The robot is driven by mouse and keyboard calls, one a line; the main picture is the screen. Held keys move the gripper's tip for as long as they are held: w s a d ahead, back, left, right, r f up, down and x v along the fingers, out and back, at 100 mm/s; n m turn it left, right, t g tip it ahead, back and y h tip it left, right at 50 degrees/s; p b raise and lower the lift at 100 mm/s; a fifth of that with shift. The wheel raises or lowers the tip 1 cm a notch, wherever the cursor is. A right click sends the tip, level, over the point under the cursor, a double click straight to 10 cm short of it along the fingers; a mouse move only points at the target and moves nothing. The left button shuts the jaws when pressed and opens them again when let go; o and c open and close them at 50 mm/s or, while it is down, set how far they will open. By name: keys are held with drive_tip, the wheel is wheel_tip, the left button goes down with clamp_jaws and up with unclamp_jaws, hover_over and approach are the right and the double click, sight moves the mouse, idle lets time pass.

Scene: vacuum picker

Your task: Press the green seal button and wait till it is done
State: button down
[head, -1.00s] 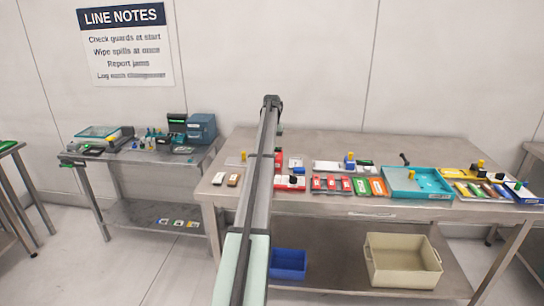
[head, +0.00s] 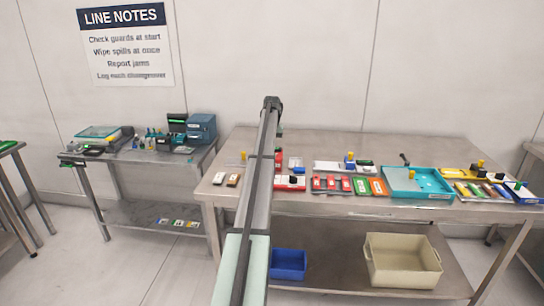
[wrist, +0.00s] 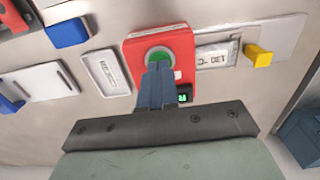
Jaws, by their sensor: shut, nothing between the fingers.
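In the wrist view a red box (wrist: 178,45) carries the round green seal button (wrist: 152,54). My gripper (wrist: 160,66) is shut and empty, its fingertips at the near edge of the button, overlapping it in the picture. I cannot tell for sure whether they touch it or how far it is pushed in. A small dark display with green marks (wrist: 185,97) sits beside the fingers, partly cut off by them. In the head view only a red edge of the box (head: 278,158) shows beside my arm, which hides the rest and my fingertips.
A labelled grey plate (wrist: 214,57) and a yellow block (wrist: 258,55) lie right of the box in the wrist view. A pale tray (wrist: 106,72) lies left. The table (head: 330,144) also holds a teal tray (head: 392,193) and coloured packs.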

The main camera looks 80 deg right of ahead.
drive_tip(key=shift+f, duration=0.6)
drive_tip(key=shift+r, duration=3.05)
